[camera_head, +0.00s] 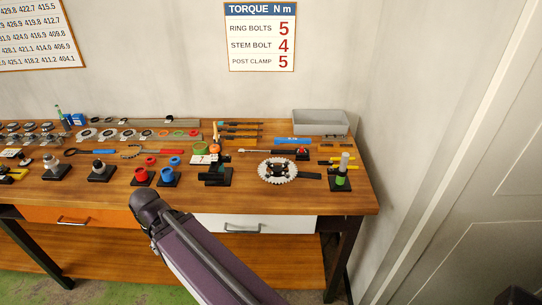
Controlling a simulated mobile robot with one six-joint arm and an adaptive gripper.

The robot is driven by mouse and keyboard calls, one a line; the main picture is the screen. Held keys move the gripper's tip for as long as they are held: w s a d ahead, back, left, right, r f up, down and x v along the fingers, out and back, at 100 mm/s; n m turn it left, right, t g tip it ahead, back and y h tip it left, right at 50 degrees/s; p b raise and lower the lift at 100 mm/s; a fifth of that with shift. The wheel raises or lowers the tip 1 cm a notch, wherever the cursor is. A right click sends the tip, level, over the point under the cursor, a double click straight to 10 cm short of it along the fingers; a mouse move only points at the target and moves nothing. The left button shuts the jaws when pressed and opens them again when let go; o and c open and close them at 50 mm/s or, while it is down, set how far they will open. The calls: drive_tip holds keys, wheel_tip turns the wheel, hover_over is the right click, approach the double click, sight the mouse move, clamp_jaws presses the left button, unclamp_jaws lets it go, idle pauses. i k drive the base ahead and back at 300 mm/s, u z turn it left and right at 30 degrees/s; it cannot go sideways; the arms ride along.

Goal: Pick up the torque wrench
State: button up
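A long, slim silver tool (268,151) lies on the workbench right of centre, with a red and black part at its right end. It looks most like the torque wrench, but it is too small to be sure. A blue-handled tool (90,151) lies further left on the bench. My purple arm link crosses the lower middle of the view and ends in a dark joint in front of the bench edge. My gripper itself does not show.
The wooden bench (330,204) is crowded. A chainring (278,170) and a green-and-white post (344,170) stand at right, with a grey bin (320,122) behind. Red and blue cups (168,177) stand nearer the middle. A wall closes the right side.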

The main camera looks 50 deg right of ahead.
sight(242, 151)
drive_tip(key=u, duration=1.95)
drive_tip(key=i, duration=0.15)
drive_tip(key=z, duration=4.7)
drive_tip(key=i, duration=0.1)
drive_tip(key=u, duration=1.15)
